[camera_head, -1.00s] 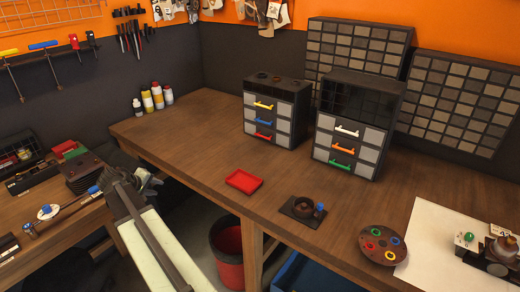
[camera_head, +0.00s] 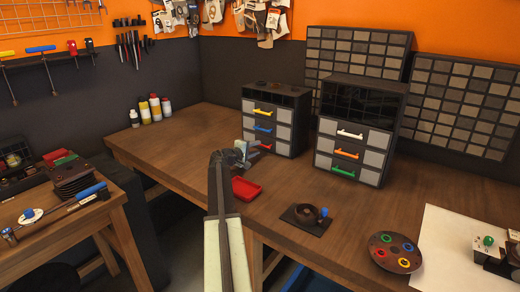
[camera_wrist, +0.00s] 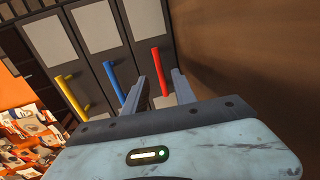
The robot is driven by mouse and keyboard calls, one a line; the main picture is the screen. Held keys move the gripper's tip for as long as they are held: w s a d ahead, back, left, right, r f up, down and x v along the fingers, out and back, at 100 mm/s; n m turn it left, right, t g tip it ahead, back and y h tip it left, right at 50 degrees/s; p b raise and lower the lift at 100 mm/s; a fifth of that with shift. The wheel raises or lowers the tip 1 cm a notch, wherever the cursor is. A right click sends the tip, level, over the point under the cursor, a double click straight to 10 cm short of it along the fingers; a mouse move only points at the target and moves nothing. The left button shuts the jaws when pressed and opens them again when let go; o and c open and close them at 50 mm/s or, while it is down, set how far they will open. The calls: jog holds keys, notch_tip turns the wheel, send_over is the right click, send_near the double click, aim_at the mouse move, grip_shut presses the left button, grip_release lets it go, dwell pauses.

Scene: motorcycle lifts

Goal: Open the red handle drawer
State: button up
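The left drawer cabinet (camera_head: 292,97) stands on the wooden bench with yellow, blue and red handles from top to bottom. The red handle (camera_head: 265,147) is on its lowest drawer, which looks shut; it shows as a red bar in the wrist view (camera_wrist: 160,74). My gripper (camera_head: 248,150) is just in front of this drawer at handle height. In the wrist view my gripper (camera_wrist: 158,90) is open, with one finger on each side of the red bar's line. Whether the fingertips reach past the bar is not clear. The blue handle (camera_wrist: 114,82) is left of the fingers.
A red tray (camera_head: 246,188) lies on the bench below my gripper. A second cabinet (camera_head: 350,133) with white, orange and green handles stands to the right. A dark plate with a round part (camera_head: 306,216) sits nearer the bench's front edge.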

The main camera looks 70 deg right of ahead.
aim_at(272, 139)
jog(key=x, duration=0.3)
jog(key=shift+s+d+f, duration=0.1)
jog(key=shift+d, duration=0.3)
grip_shut()
dwell(1.0)
